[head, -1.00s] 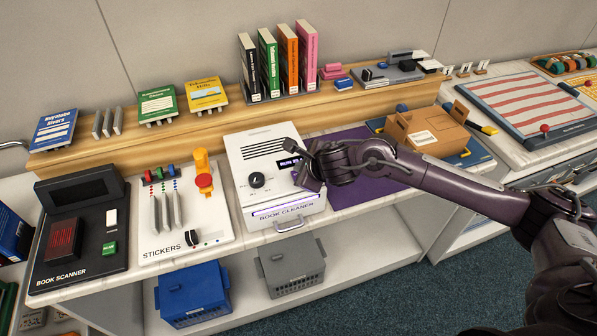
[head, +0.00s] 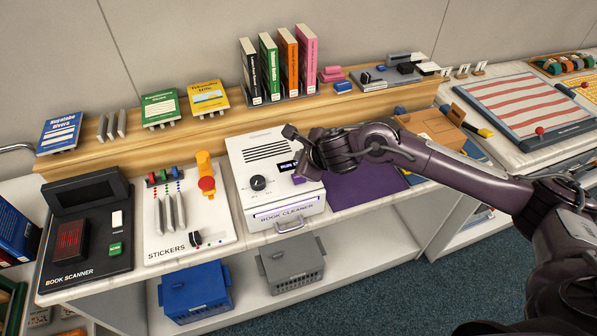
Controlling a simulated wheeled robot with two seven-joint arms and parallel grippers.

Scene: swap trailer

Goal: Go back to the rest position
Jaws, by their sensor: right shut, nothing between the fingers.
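My right gripper (head: 292,152) is shut and empty. It hangs over the right part of the white book cleaner (head: 262,190), in front of its small display. I cannot tell whether it touches the cleaner. My right arm comes in from the right edge and reaches left across the counter. My left gripper is not in view.
The book scanner (head: 85,240) and stickers board (head: 185,220) stand left of the cleaner. A purple mat (head: 365,190) and cardboard box (head: 432,126) lie behind my right arm. Upright books (head: 280,70) stand on the wooden shelf. Blue (head: 195,290) and grey (head: 290,262) crates sit below.

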